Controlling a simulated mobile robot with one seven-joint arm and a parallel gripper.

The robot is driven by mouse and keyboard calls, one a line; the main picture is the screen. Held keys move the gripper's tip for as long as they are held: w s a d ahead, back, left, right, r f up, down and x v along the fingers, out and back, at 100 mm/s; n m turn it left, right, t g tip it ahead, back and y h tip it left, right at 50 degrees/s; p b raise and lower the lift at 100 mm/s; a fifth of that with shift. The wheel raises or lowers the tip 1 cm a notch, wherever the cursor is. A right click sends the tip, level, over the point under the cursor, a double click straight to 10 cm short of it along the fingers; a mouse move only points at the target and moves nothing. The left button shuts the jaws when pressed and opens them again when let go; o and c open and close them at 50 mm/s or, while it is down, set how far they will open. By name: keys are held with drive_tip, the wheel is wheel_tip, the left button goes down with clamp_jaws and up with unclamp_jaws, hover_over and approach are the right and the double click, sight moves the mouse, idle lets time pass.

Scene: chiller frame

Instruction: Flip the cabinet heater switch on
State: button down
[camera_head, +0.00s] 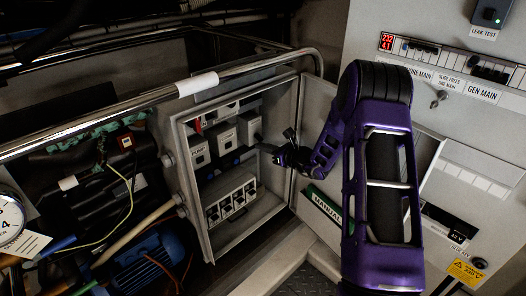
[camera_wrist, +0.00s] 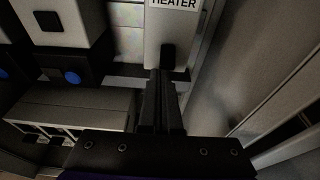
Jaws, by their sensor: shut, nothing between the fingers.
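The open grey cabinet (camera_head: 178,150) holds several switch boxes. The heater box (camera_wrist: 160,25), a pale box with a "HEATER" label (camera_wrist: 174,3), is at the top middle of the wrist view. In the head view it seems to be the rightmost box (camera_head: 250,122). A dark switch (camera_wrist: 168,54) sits on its face below the label. My gripper (camera_wrist: 163,72) is shut and empty, its black fingertips just below the switch in the picture. I cannot tell whether they touch it, or which way it is set. In the head view my gripper (camera_head: 264,148) reaches into the cabinet from the right.
A panel with several black switches (camera_head: 232,203) is lower in the cabinet. The open door (camera_head: 312,118) is on the right. A metal rail (camera_head: 250,68) crosses above.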

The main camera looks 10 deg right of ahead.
drive_tip(key=shift+r, duration=0.2)
idle(0.3)
drive_tip(key=shift+s+r+p, duration=0.1)
drive_tip(key=shift+p, duration=0.3)
drive_tip(key=shift+d, duration=0.1)
drive_tip(key=shift+s+r+g+h+p, duration=0.1)
drive_tip(key=shift+r+g+h+p, duration=0.1)
drive_tip(key=shift+g+h+p, duration=0.4)
